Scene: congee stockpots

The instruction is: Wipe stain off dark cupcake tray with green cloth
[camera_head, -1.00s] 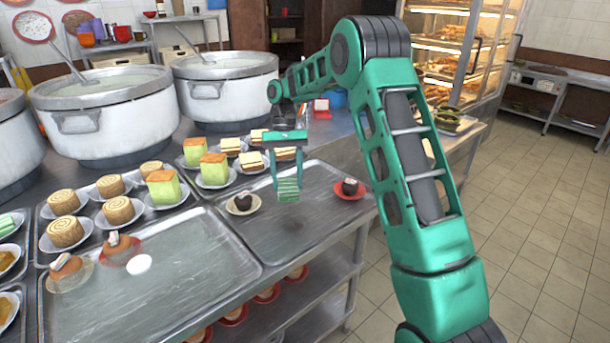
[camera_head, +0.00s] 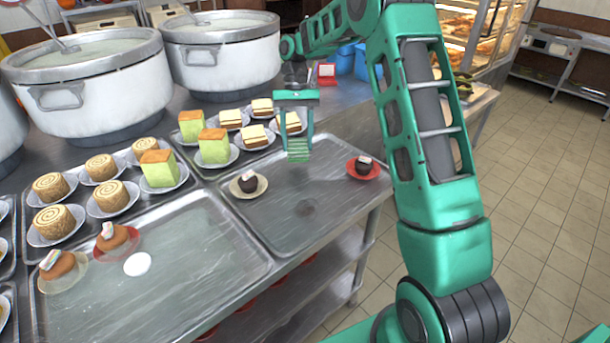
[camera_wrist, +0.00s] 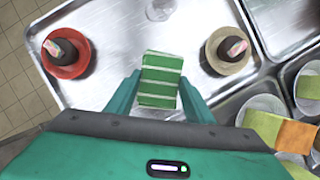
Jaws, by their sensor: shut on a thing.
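My gripper (camera_head: 297,140) is shut on the green striped cloth (camera_head: 298,154), which hangs between its fingers over the back part of the dark cupcake tray (camera_head: 268,222). The cloth also shows between the fingers in the wrist view (camera_wrist: 160,80). I cannot tell whether it touches the metal. A dark smudged stain (camera_head: 306,207) lies on the tray, nearer the front than the cloth and apart from it. One dark cupcake (camera_head: 248,183) on a beige plate is left of the cloth; another (camera_head: 363,168) on a red plate is right of it.
The tray at left (camera_head: 190,280) holds two brown cakes (camera_head: 112,237) and a white round spot (camera_head: 137,264). Green cakes (camera_head: 214,148) and sandwich-like pieces (camera_head: 254,135) stand behind the tray. Large pots (camera_head: 85,85) stand at the back left. The tray's middle is clear.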

